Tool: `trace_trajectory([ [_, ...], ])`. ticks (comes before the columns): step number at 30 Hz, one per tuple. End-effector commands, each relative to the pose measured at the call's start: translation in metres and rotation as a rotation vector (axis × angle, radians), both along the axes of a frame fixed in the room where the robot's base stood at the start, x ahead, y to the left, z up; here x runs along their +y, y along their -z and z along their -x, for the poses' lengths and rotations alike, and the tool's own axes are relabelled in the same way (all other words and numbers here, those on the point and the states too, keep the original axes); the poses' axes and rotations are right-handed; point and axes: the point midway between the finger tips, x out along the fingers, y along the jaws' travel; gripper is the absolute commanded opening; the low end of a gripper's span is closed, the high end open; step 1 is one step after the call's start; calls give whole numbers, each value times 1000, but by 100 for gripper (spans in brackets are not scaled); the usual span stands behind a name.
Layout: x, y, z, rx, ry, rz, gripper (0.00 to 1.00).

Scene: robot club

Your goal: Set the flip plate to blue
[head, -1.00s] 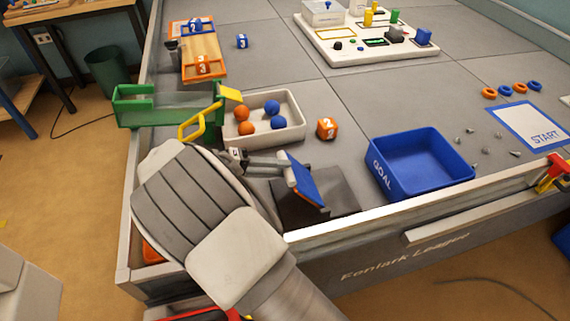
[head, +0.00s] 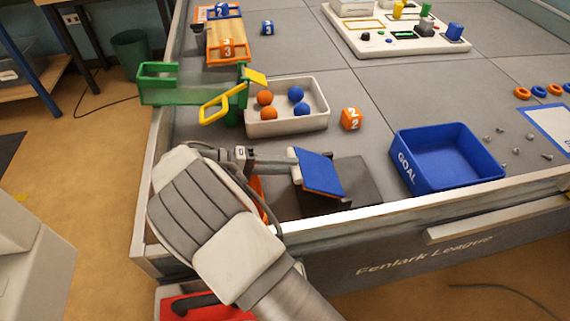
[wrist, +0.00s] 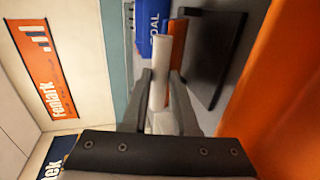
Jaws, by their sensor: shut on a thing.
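The flip plate (head: 320,172) sits on a dark grey base (head: 359,182) near the front wall of the table. Its blue face is up and tilted down to the right, and a little orange shows beneath it. My gripper (head: 287,166) reaches in from the left and is shut on the plate's white edge piece. In the wrist view, my gripper (wrist: 160,92) has its two fingers on either side of the white edge piece (wrist: 158,72), with the plate's orange face (wrist: 175,48) beyond it.
The blue GOAL bin (head: 447,158) stands right of the base. An orange cube (head: 351,118) and a white tray (head: 287,126) with orange and blue balls lie behind. A green structure (head: 190,91) with a yellow handle stands behind my arm. The table's front wall (head: 415,208) runs close by.

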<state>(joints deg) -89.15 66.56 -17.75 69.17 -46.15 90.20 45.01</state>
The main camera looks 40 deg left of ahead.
Motion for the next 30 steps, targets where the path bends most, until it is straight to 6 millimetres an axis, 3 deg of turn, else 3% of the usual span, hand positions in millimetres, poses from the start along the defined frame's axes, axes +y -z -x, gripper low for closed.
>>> trace_trajectory([
  [1, -1, 14, 5, 25, -4, 0, 0],
  [4, -1, 14, 5, 25, -4, 1, 0],
  [5, -1, 14, 5, 25, -4, 1, 29],
  [10, -1, 13, 5, 24, -3, 1, 57],
  [19, 7, 6, 13, 19, -4, -1, 57],
  [30, 49, -14, 64, 16, -7, -2, 57],
])
